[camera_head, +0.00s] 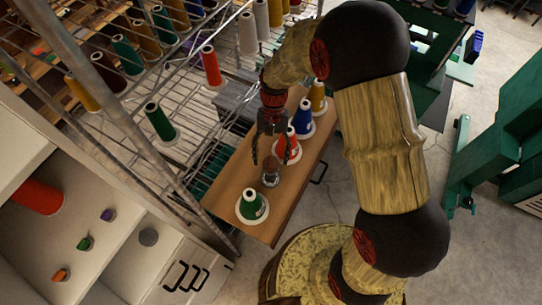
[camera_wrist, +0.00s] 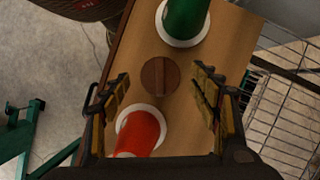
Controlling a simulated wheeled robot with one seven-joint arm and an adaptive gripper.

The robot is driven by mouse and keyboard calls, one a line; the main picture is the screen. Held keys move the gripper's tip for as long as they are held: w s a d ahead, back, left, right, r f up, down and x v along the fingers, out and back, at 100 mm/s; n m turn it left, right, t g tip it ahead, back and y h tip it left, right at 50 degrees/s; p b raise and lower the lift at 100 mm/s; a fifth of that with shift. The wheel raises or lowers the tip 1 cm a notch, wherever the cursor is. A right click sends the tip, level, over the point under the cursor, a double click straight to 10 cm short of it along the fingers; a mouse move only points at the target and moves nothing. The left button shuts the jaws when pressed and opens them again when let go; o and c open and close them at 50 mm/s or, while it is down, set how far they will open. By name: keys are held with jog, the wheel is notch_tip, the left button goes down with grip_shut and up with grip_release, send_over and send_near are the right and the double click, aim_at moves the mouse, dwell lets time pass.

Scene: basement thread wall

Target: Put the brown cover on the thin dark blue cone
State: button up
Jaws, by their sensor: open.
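A small round brown piece, seemingly the brown cover (camera_head: 270,172), stands on the wooden board, with a greyish part under it. In the wrist view the brown cover (camera_wrist: 160,76) shows from above as a disc with a bar across its middle. My gripper (camera_head: 272,152) is open and empty above it, and in the wrist view the fingers of my gripper (camera_wrist: 163,88) stand to either side of the disc, apart from it. A blue cone (camera_head: 304,118) on a white base stands farther along the board. I cannot tell whether it is the thin dark blue one.
A wire rack (camera_head: 190,105) with several thread cones stands at left. Green machinery (camera_head: 490,150) stands at right.

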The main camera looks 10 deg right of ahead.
jog(key=v, duration=1.1)
jog(key=shift+r, duration=0.35)
jog(key=shift+w, duration=0.2)
jog(key=s+d+f+n+t+b, duration=0.1)
jog(key=s+d+f+t+b, duration=0.1)
jog(key=s+b, duration=0.4)
jog(key=s+d+f+n+t+b, duration=0.1)
jog(key=s+d+f+t+b, duration=0.2)
jog(key=b, duration=0.9)
jog(key=s+d+f+n+t+h+b, duration=0.1)
jog(key=s+d+f+t+b, duration=0.2)
jog(key=s+d+t+b, duration=0.2)
jog(key=s+b, duration=0.3)
jog(key=b, duration=0.1)
jog(key=shift+s+d, duration=0.3)
jog(key=shift+s, duration=0.1)
